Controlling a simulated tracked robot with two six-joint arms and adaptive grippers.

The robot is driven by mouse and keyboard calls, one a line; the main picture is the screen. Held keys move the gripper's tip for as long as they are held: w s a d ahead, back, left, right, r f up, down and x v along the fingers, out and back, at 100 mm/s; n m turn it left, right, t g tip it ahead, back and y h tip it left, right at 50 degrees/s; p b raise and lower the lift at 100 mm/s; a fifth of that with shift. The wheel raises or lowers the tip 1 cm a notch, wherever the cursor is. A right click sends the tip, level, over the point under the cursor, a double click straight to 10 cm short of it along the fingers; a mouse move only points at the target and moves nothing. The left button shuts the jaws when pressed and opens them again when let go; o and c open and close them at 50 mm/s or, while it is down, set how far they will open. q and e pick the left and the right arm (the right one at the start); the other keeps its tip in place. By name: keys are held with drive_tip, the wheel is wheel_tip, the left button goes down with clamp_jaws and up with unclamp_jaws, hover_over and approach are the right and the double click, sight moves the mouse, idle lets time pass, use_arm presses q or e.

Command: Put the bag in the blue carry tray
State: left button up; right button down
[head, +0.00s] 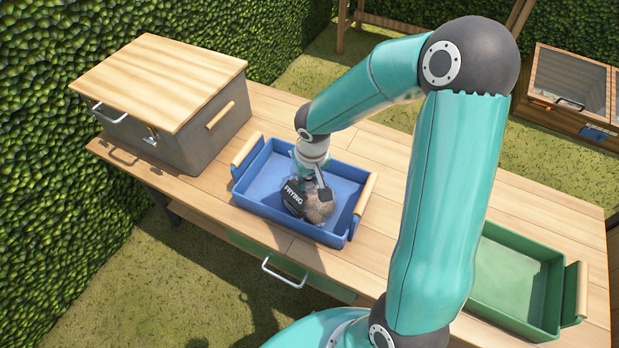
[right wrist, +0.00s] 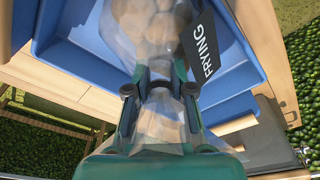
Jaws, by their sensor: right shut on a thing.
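The bag (head: 318,207) is clear, holds several round brownish items and has a black label reading "FRYING". It is inside the blue carry tray (head: 264,205), towards the tray's front middle. My right gripper (head: 318,184) reaches down from above and is shut on the bag's top. The right wrist view shows the fingertips (right wrist: 159,88) pinching the gathered plastic, with the bag (right wrist: 150,22) beyond them and the blue tray (right wrist: 95,42) around it. I cannot tell whether the bag rests on the tray floor. My left gripper is not in view.
A grey box with a wooden lid (head: 160,75) stands at the left of the wooden table (head: 290,108). A green tray (head: 508,272) with a wooden handle is at the right. A wooden case (head: 570,85) stands behind, off the table. A hedge (head: 45,200) borders the left.

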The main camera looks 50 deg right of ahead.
sight(311, 192)
drive_tip(key=shift+f, duration=0.1)
drive_tip(key=c, duration=1)
unclamp_jaws()
drive_tip(key=shift+r, duration=0.25)
wheel_tip(311, 192, up, 12)
drive_tip(key=s+p, duration=0.1)
drive_tip(key=shift+s+a+f+p, duration=0.15)
drive_tip(key=shift+s+a+p, duration=0.15)
drive_tip(key=shift+a+p, duration=0.1)
